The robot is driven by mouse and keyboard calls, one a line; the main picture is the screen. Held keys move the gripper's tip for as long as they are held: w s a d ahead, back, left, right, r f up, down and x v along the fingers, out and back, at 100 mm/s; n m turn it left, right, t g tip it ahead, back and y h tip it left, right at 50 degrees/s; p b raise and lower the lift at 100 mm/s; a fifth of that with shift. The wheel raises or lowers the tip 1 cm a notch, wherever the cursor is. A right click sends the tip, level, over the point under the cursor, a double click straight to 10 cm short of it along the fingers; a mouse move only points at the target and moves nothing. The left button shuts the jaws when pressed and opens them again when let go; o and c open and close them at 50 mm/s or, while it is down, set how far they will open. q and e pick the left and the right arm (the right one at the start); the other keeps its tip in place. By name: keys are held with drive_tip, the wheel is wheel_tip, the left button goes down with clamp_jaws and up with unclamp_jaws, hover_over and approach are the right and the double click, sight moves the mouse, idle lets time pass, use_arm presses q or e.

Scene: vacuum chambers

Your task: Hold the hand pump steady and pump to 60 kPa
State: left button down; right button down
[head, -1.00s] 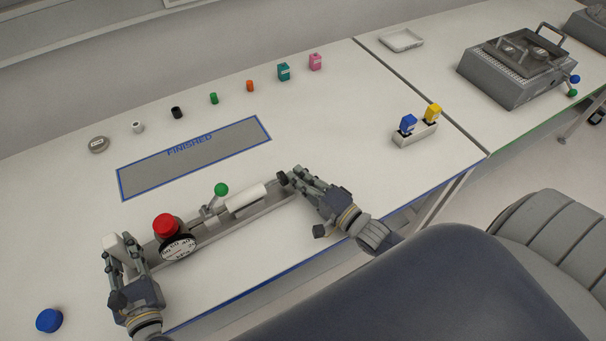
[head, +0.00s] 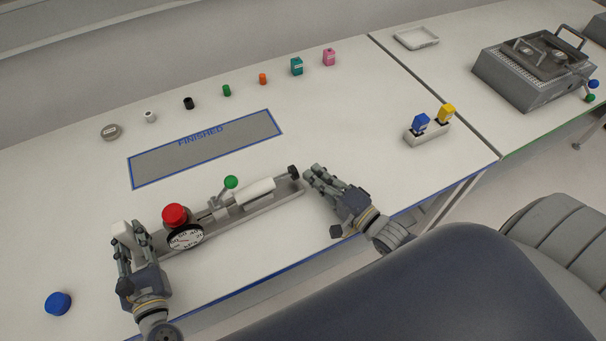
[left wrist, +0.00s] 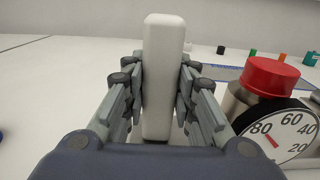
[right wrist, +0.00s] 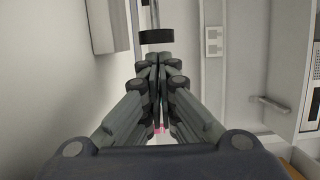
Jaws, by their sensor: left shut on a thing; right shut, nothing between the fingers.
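The hand pump lies on the near bench. It has a white upright grip (left wrist: 163,75) at its left end, a red cap (head: 174,215), a round gauge (head: 186,237), a green ball knob (head: 231,182), a white barrel (head: 253,191) and a black end knob (head: 293,172). In the left wrist view the gauge's red needle (left wrist: 271,139) points near the 80 mark. My left gripper (head: 131,237) is shut on the white grip, a finger on each side. My right gripper (head: 311,173) is shut and empty, just right of the black knob and apart from it.
Behind the pump is a grey FINISHED mat (head: 206,150). A row of small coloured items runs along the back. A blue cap (head: 58,303) lies at left. A holder with blue and yellow pieces (head: 427,133) stands at right. A grey chamber (head: 530,75) is beyond.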

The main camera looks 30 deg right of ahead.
drive_tip(key=v, duration=0.8)
drive_tip(key=shift+s+d, duration=0.1)
idle(1.9)
drive_tip(key=shift+d, duration=2.05)
drive_tip(key=x, duration=1)
drive_tip(key=a, duration=0.3)
drive_tip(key=shift+a, duration=0.2)
drive_tip(key=shift+s+a, duration=0.1)
drive_tip(key=shift+a, duration=0.25)
